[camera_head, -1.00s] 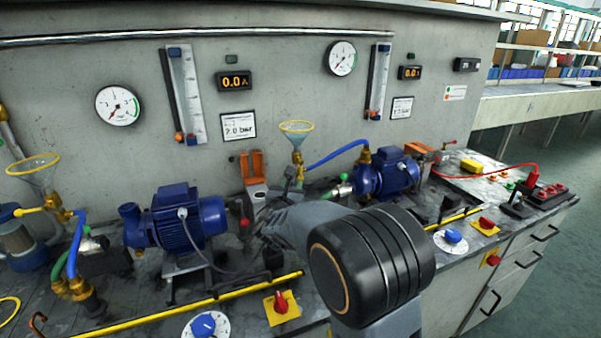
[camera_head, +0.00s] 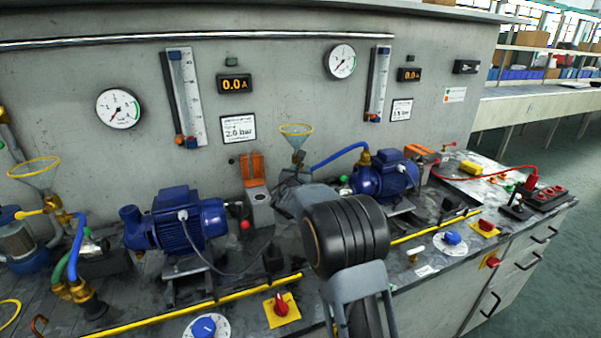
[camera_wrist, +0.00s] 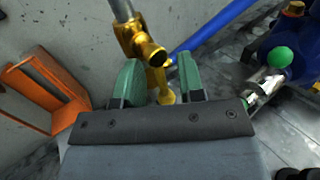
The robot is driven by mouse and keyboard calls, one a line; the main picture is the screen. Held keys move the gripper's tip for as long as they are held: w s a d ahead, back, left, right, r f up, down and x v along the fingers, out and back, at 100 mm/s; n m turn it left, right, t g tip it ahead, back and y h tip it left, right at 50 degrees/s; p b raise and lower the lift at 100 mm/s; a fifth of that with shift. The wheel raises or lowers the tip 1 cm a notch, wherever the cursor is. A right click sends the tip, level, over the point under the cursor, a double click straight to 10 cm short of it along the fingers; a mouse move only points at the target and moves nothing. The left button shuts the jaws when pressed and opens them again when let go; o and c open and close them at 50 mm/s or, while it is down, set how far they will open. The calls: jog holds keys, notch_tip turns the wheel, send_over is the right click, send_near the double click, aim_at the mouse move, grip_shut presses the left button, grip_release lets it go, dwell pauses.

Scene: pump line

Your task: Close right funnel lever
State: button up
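The right funnel (camera_head: 296,129) has a yellow rim and stands on a brass valve by the wall; my arm and gripper hide most of the valve in the head view. In the wrist view, the brass valve (camera_wrist: 146,48) hangs under a grey stem. The yellow right funnel lever (camera_wrist: 165,93) points down from it, between the two green fingertips. My gripper (camera_wrist: 160,80) is open around the lever, with a visible gap on either side. Its lower end is hidden by the gripper body. In the head view, my gripper (camera_head: 297,178) is just below the right funnel.
A blue hose (camera_head: 335,155) runs from the valve to the right pump (camera_head: 385,177). An orange-topped holder (camera_head: 252,170) stands just left of my gripper. A green-knobbed valve (camera_wrist: 280,57) is at the right. The left funnel (camera_head: 35,168) and left pump (camera_head: 185,222) are farther left.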

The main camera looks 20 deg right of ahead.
jog(key=shift+c, duration=0.3)
grip_shut()
